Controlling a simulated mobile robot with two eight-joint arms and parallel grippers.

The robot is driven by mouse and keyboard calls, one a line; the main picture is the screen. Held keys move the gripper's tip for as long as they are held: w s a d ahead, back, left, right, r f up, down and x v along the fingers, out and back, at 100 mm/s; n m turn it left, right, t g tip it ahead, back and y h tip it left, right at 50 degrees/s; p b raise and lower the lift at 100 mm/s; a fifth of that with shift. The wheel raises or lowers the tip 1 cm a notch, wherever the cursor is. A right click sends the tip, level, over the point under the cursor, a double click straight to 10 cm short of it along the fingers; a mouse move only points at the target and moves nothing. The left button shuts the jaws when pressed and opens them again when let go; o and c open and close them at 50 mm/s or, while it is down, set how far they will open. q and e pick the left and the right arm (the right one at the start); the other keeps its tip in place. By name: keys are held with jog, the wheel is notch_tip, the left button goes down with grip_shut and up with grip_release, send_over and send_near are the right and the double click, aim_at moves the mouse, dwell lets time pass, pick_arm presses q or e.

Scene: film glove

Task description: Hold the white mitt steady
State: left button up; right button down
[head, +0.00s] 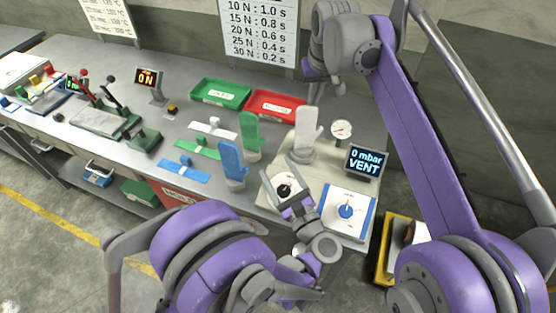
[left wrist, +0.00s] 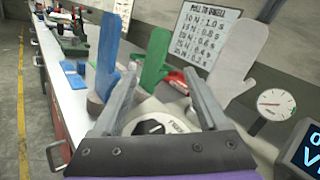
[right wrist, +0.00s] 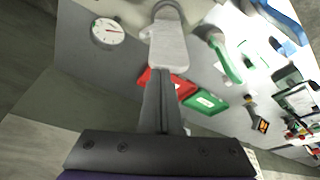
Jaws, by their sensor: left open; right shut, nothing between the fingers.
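The white mitt (head: 306,125) stands upright on its stand near the back right of the bench. It also shows in the left wrist view (left wrist: 243,58) and the right wrist view (right wrist: 168,50). My left gripper (head: 283,178) is open and empty, in front of the white mitt, above a panel with a black knob (left wrist: 150,127). My right gripper (right wrist: 160,75) is shut and empty, its fingertips overlapping the mitt's tip in the right wrist view; I cannot tell whether they touch. In the head view, the right fingers are not clear.
A green mitt (head: 250,137) and a blue mitt (head: 232,162) stand left of the white one. A gauge (head: 341,130) and a display reading "0 mbar VENT" (head: 366,162) stand to its right. Green (head: 221,94) and red (head: 276,105) trays lie behind.

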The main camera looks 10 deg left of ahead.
pick_arm(q)
notch_tip(320, 180, up, 6)
jog(key=shift+s+f, duration=0.1)
jog(key=shift+f, duration=0.15)
